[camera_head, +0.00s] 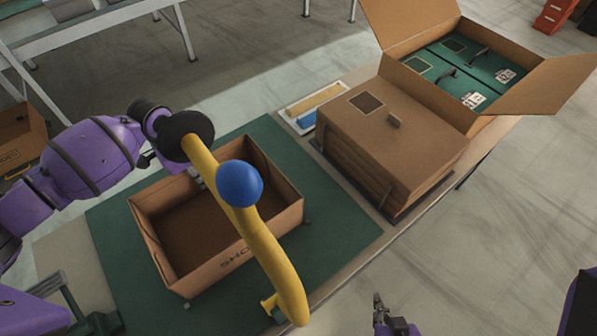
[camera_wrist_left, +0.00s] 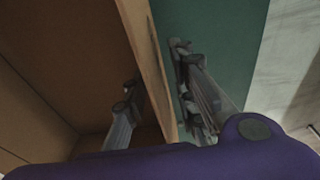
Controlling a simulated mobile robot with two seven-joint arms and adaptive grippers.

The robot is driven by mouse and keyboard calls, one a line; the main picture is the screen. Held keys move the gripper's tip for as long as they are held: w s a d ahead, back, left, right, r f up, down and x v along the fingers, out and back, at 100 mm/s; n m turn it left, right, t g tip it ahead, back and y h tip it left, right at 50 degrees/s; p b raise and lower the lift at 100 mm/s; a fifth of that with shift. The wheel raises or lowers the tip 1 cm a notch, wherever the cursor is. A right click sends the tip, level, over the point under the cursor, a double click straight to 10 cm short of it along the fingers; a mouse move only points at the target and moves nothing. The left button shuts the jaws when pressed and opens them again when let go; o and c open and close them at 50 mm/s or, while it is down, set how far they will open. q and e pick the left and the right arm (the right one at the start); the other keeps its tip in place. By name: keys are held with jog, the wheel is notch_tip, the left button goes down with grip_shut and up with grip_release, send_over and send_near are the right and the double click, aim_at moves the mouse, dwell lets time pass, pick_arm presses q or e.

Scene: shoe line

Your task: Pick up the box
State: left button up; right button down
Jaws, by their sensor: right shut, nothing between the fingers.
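An open, empty brown cardboard box (camera_head: 215,260) with dark lettering on its front wall stands on a green mat. My left gripper (camera_head: 196,178) is at the box's far wall, partly hidden by a yellow curved bar. In the left wrist view my left gripper (camera_wrist_left: 160,95) has its fingers apart on either side of the box wall (camera_wrist_left: 148,65), one inside the box and one outside over the mat; firm contact is not clear. My right gripper (camera_head: 385,318) is at the bottom edge of the head view, shut and empty, away from the box.
The yellow bar (camera_head: 262,255) with a blue ball (camera_head: 240,184) crosses in front of the box. Stacked brown boxes (camera_head: 390,145) and an open carton (camera_head: 405,22) of green boxes stand at the right. A tray (camera_head: 289,111) lies behind. The mat (camera_head: 335,235) right of the box is clear.

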pick_arm(q)
notch_tip(320, 180, down, 2)
jog(key=shift+w+d+f, duration=0.15)
jog(key=shift+f, duration=0.05)
grip_shut()
dwell(0.4)
